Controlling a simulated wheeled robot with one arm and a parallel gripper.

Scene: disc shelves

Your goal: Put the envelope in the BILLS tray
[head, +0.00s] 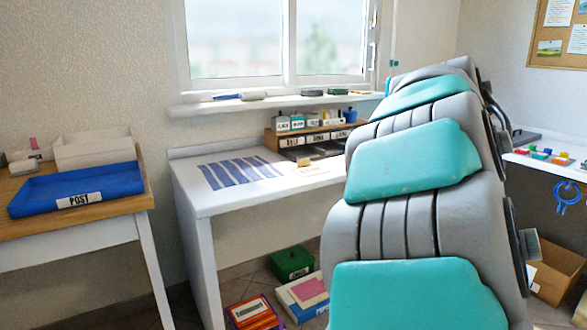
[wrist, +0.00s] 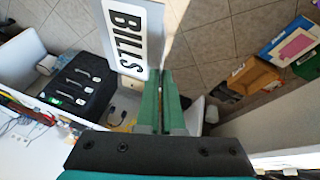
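In the wrist view my gripper (wrist: 164,74) has green fingers close together. They appear shut on the edge of a pale flat envelope (wrist: 107,12) with a large BILLS label, which juts out past the fingertips over the floor. In the head view my teal and grey arm fills the right centre, and neither gripper nor envelope shows there. A wooden organizer (head: 271,141) with several labelled slots stands at the back of the white desk; its labels are too small to read surely. A blue tray (head: 105,184) on the left table reads POST. I cannot make out a BILLS tray.
The white desk (head: 212,201) has a striped blue mat (head: 238,172) and clear space at its front. Below it are a green box (head: 291,263), a red-orange box (head: 252,312) and a pink-topped box (head: 306,294). A cardboard box (head: 555,268) is at right.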

